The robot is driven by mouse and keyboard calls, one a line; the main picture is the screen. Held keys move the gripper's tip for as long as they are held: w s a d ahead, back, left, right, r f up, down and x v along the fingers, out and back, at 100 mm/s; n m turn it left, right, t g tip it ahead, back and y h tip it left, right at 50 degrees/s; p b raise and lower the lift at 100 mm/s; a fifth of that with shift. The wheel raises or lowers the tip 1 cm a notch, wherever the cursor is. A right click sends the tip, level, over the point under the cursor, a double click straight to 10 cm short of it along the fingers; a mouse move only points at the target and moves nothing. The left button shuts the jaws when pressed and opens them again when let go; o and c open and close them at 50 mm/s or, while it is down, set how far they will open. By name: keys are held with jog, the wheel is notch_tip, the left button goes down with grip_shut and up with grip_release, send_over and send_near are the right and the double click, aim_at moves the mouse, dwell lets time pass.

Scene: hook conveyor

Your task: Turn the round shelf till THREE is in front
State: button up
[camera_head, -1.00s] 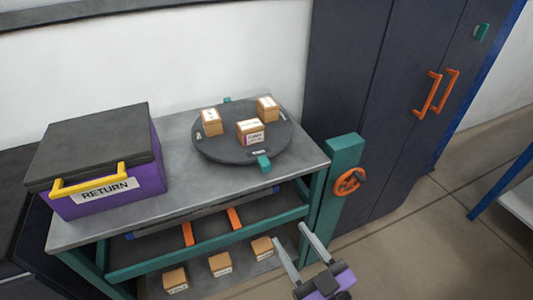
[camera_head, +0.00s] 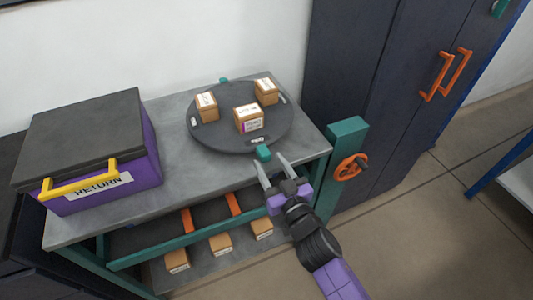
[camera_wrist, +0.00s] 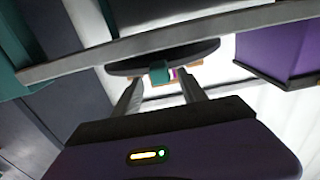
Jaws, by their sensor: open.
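The round shelf (camera_head: 215,140) is a dark disc on the grey table, with several white labels near its rim, too small to read surely. Three cardboard boxes stand on it: a left box (camera_head: 206,107), a front box (camera_head: 248,119) and a right box (camera_head: 266,92). A teal tab (camera_head: 263,153) sticks out at its front rim and another teal tab (camera_head: 224,81) at its back. My gripper (camera_head: 272,168) is open and empty, its fingertips just in front of the front tab. In the wrist view the same tab (camera_wrist: 160,72) shows between the fingers, apart from them.
A purple RETURN bin (camera_head: 130,190) with a yellow handle stands on the table's left. Several boxes lie on the lower shelf. A teal post (camera_head: 345,150) with an orange handwheel (camera_head: 350,167) stands right of the table, close to my gripper. A dark cabinet (camera_head: 370,80) stands behind.

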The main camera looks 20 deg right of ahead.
jog(key=shift+w+p, duration=0.4)
jog(key=shift+w, duration=1.05)
grip_shut()
dwell(0.4)
